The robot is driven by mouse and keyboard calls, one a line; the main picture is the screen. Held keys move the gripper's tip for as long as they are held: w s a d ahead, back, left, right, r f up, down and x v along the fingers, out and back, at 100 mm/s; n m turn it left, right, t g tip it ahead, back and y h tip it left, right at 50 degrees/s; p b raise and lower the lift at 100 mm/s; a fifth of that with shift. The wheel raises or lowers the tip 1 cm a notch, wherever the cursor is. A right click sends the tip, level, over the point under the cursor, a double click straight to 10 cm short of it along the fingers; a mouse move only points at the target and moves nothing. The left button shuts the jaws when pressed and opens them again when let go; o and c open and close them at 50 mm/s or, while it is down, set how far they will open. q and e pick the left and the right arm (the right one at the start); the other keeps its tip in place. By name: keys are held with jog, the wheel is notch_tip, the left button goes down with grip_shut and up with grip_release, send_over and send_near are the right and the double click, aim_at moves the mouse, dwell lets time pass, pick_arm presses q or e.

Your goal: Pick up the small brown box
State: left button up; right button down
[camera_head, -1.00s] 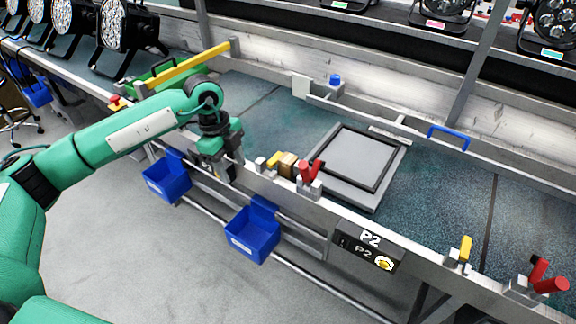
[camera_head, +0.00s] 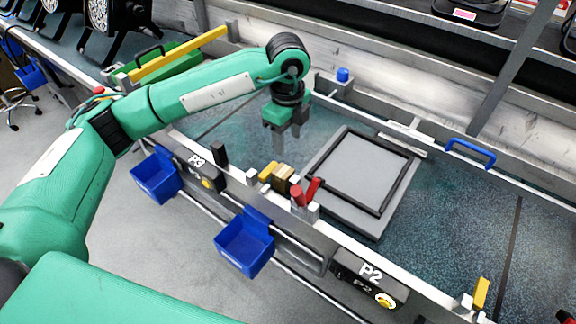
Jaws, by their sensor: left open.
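The small brown box (camera_head: 283,178) sits near the front rail of the bench, between a yellow-handled clamp (camera_head: 268,171) and a red-handled clamp (camera_head: 306,192). My left gripper (camera_head: 288,155) points down over the bench, a little behind and above the box in the picture. Its jaws are open, with nothing seen between them. It appears apart from the box. My right gripper is not in view.
A grey plate with a black frame (camera_head: 402,190) lies right of the box. Blue bins (camera_head: 243,246) hang on the front. A metal rail with a blue handle (camera_head: 470,152) runs along the back. The bench surface further right is clear.

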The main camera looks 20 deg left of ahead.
aim_at(283, 171)
pick_arm(q)
notch_tip(283, 171, down, 8)
jog(key=shift+s+f, duration=0.1)
jog(key=shift+s, duration=0.05)
jog(key=shift+a+f, duration=0.2)
jog(key=shift+f, duration=0.15)
jog(key=f, duration=0.3)
jog(key=f+p, duration=0.1)
jog(key=shift+a+f, duration=0.15)
jog(key=shift+a, duration=0.2)
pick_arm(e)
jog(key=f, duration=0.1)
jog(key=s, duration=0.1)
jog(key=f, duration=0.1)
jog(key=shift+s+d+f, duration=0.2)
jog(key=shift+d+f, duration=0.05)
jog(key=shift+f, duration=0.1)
pick_arm(q)
jog(key=shift+c, duration=0.4)
jog(key=c, duration=0.7)
